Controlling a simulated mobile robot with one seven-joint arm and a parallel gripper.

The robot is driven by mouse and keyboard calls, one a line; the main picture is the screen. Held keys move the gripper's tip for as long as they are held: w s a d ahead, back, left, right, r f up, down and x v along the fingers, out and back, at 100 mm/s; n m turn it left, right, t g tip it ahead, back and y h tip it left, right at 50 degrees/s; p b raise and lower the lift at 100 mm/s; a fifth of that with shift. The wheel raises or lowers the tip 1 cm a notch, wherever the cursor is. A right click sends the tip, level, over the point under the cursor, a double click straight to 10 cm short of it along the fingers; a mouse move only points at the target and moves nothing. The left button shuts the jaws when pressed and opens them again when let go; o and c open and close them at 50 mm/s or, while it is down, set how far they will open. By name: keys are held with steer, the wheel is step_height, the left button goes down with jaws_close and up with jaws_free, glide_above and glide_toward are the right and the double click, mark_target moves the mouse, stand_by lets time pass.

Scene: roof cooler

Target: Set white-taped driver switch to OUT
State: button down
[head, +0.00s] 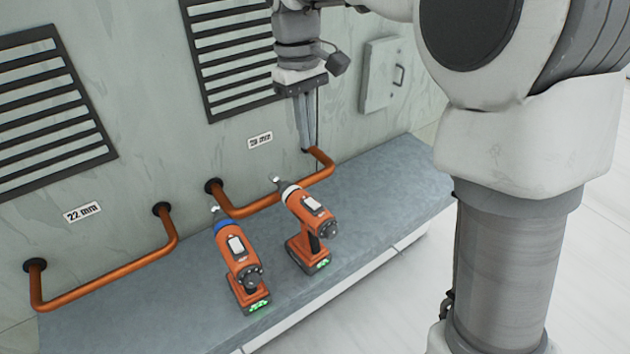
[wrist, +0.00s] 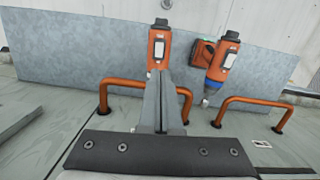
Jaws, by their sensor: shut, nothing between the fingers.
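The white-taped driver (head: 311,222) is orange and black, with a white band (head: 289,190) near its nose. It stands on its battery on the grey ledge, and a pale switch (head: 311,204) shows on its upper body; I cannot read the switch's position. In the wrist view this driver (wrist: 160,46) and its switch (wrist: 158,50) are beyond my fingertips, which hide its nose and band. My gripper (head: 306,148) is shut and empty, pointing down near the wall, behind the driver. Its fingers also show in the wrist view (wrist: 164,74).
A blue-banded driver (head: 243,263) stands just left of the white-taped one. Copper pipes (head: 325,172) (head: 110,275) stick out from the wall behind and beside them. My fingertips appear close to the right pipe's end; contact is unclear. The ledge (head: 400,180) is bare at right.

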mark_target(315, 207)
steer(key=shift+s, duration=0.1)
steer(key=f, duration=0.4)
steer(key=s+f, duration=0.1)
steer(key=f, duration=0.4)
steer(key=d+f+p, duration=0.1)
steer(key=f, duration=0.4)
steer(key=shift+s, duration=0.15)
steer(key=shift+s+d+f+b, duration=0.1)
steer(key=shift+s+f+b, duration=0.1)
steer(key=shift+f+b, duration=0.3)
steer(key=shift+s+r, duration=0.1)
steer(key=shift+r, duration=0.05)
